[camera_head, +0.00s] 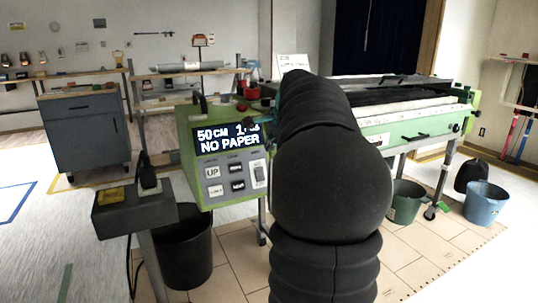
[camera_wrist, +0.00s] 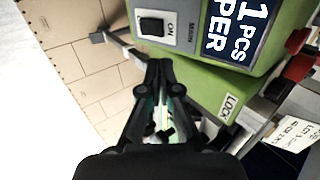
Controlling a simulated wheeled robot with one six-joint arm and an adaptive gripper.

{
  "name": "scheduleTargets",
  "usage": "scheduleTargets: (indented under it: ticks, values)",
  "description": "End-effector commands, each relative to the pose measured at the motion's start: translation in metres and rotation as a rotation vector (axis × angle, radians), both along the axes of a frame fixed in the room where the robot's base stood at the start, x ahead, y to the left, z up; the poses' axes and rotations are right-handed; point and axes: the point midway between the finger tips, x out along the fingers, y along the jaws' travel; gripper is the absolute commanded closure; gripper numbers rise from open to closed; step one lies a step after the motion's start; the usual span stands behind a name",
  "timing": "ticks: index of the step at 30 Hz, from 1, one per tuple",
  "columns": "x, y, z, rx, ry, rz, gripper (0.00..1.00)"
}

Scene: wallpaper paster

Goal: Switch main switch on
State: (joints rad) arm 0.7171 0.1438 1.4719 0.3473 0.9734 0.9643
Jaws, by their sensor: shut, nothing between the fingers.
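The main switch (camera_wrist: 152,27) is a black rocker on a light plate, marked MAIN and ON, at the top of the wrist view. In the head view, the rocker (camera_head: 259,174) sits at the lower right of the green control box (camera_head: 222,196), under the display. I cannot tell which way it is tipped. My gripper (camera_wrist: 160,66) shows in the wrist view with its fingertips together and empty, just below the switch in the picture. A gap shows between tips and switch; its depth is unclear. In the head view, my arm hides the gripper.
The display (camera_head: 228,137) reads NO PAPER, with several buttons (camera_head: 224,180) below it. A grey box (camera_head: 134,207) on a post and a black bin (camera_head: 184,247) stand at the left. The paster's long table (camera_head: 410,131) extends right, above a green bucket (camera_head: 404,202).

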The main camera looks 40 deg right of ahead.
Motion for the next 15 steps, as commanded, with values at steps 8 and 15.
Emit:
scheduleTargets:
  ticks: [8,15]
  values:
    - [-0.011,0.001,0.021,0.001,0.001,-0.003,1.00]
    - [-0.012,0.000,0.022,0.001,0.001,-0.004,1.00]
